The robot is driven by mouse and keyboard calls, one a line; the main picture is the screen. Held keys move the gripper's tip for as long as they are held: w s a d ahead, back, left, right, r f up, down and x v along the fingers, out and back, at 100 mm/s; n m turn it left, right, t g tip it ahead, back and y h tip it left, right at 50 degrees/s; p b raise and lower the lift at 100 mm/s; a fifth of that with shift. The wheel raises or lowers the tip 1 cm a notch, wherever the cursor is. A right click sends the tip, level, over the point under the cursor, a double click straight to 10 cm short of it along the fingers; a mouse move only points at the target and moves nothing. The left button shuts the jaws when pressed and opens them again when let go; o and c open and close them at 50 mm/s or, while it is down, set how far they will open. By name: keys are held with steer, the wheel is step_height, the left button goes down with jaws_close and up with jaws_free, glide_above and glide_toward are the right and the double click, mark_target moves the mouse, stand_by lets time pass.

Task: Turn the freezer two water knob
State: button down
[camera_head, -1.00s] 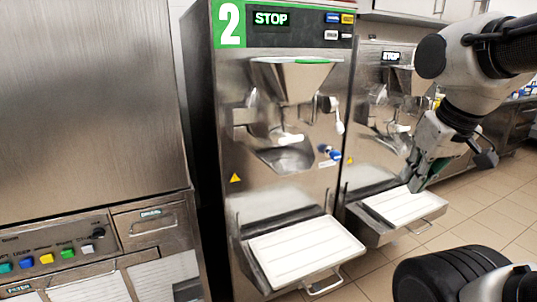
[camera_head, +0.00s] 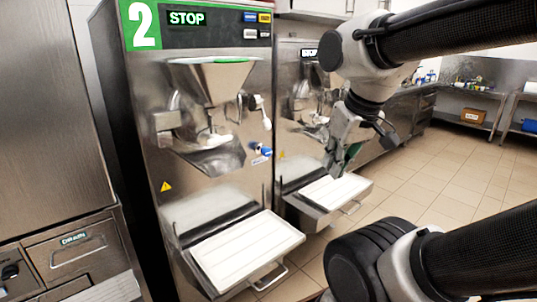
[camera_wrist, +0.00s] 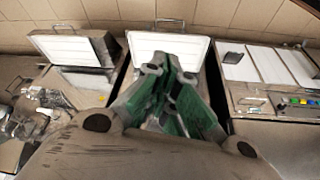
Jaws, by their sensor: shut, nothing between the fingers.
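Freezer two (camera_head: 205,120) is a tall steel machine with a green "2" label and a STOP display, left of centre in the head view. Its water knob (camera_head: 264,151) looks like the small blue piece on the right of its front, below the white lever. My gripper (camera_head: 338,170) is to the right of the knob and apart from it, in front of the neighbouring freezer. In the wrist view my gripper (camera_wrist: 176,75) points down over freezer two's white tray (camera_wrist: 150,45). Its green-padded fingers are shut with nothing between them. The knob is not clear in the wrist view.
The white tray (camera_head: 245,245) juts from freezer two's front, with a handle. A second freezer with its own tray (camera_head: 328,190) stands to the right. A steel unit with a drain drawer (camera_head: 75,250) is at left. Tiled floor (camera_head: 440,180) is open at right.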

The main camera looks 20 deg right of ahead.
steer(key=c, duration=1.7)
jaws_free()
steer(key=shift+d+f, duration=0.15)
steer(key=o, duration=0.8)
steer(key=d+f+g, duration=0.1)
steer(key=f, duration=0.1)
steer(key=w+d+f+m+g, duration=0.1)
steer(key=f, duration=0.2)
steer(key=w+d+f+g, duration=0.1)
steer(key=f+g, duration=0.1)
steer(key=shift+w+d+f, duration=0.15)
steer(key=shift+d+f, duration=0.05)
steer(key=shift+f, duration=0.15)
steer(key=shift+c, duration=0.2)
steer(key=w+d+f, duration=0.5)
steer(key=w+f, duration=0.3)
steer(key=f, duration=0.1)
steer(key=n+t+y, duration=0.2)
steer(key=t+y, duration=0.2)
steer(key=t, duration=1.3)
glide_toward(269, 153)
steer(key=x, duration=0.9)
steer(key=shift+w+a+r, duration=0.15)
steer(key=shift+w, duration=0.15)
steer(key=shift+w+a, duration=0.15)
steer(key=shift+w, duration=0.4)
